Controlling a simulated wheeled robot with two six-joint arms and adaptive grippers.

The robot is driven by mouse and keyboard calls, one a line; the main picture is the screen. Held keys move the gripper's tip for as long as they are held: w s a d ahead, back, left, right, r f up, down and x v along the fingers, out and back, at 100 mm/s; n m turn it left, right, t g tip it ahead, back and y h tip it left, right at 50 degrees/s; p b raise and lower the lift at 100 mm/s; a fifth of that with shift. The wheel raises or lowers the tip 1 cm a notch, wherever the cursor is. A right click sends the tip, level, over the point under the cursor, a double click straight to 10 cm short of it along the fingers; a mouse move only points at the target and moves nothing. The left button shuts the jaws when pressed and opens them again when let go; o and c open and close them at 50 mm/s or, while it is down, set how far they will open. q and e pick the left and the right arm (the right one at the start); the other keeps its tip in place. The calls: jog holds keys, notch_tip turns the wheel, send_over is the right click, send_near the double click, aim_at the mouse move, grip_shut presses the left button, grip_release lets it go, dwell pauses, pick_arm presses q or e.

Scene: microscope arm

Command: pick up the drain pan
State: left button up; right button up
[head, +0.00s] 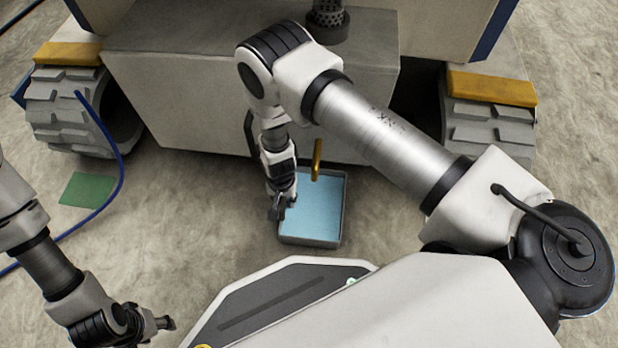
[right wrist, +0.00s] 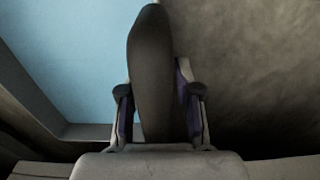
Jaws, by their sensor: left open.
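The drain pan (head: 312,240) is a grey rectangular tray with a light-blue inside, lying on the floor in front of the vehicle. My right gripper (head: 279,208) points down at the pan's left wall, and its fingers are small and dark there. In the right wrist view the pan (right wrist: 85,132) fills the left, with floor on the right. My left gripper (head: 160,323) is open at the lower left, far from the pan.
A vehicle with a grey box body (head: 190,95) and chunky wheels (head: 75,105) stands behind the pan. A gold lever (head: 317,158) is close above the pan's far end. A blue hose (head: 115,185) and green mat (head: 88,189) lie left. Floor between mat and pan is clear.

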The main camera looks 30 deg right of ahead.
jog(key=shift+r, duration=0.1)
grip_shut()
jog(key=shift+r, duration=0.1)
